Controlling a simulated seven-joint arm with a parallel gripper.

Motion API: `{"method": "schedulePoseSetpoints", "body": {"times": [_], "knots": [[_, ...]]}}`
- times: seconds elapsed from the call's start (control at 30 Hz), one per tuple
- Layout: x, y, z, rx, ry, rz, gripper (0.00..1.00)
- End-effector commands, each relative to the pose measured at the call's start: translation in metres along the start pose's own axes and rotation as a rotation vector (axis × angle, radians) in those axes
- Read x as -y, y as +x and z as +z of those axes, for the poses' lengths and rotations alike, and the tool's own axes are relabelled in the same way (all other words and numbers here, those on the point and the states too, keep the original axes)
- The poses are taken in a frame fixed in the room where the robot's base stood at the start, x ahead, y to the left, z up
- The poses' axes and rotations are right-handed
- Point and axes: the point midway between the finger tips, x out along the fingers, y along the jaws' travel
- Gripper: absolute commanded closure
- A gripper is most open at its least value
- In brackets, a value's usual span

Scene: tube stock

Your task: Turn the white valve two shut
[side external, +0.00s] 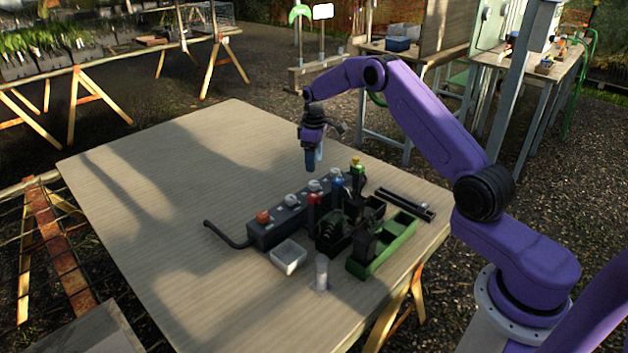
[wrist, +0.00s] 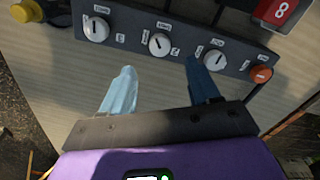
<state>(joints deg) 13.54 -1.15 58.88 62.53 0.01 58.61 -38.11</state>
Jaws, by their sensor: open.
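A dark valve block (side external: 272,235) lies on the table, with three white knobs and one orange knob in a row. In the wrist view the white knobs are at left (wrist: 96,28), middle (wrist: 159,43) and right (wrist: 214,60). The labels are too blurred to tell which is valve two. My gripper (side external: 313,165) hangs above the table behind the block, fingers down. In the wrist view my gripper (wrist: 162,66) is open and empty, one finger light blue, one dark blue.
The orange knob (wrist: 261,74) is at the row's end. A white tray (side external: 288,257), a clear cylinder (side external: 321,272) and a green tray (side external: 383,258) sit in front. The table's left is clear.

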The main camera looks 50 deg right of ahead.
Motion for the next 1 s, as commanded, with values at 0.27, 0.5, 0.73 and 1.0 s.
{"method": "schedulePoseSetpoints", "body": {"times": [0.27, 0.5, 0.73, 1.0], "knots": [[0.0, 0.051, 0.0, 0.002, 0.0, -0.001, 0.39], [0.0, 0.076, 0.0, 0.001, 0.0, -0.001, 0.39], [0.0, 0.08, 0.0, -0.001, 0.0, 0.001, 0.39], [0.0, 0.08, 0.0, 0.0, 0.0, 0.0, 0.78]]}}
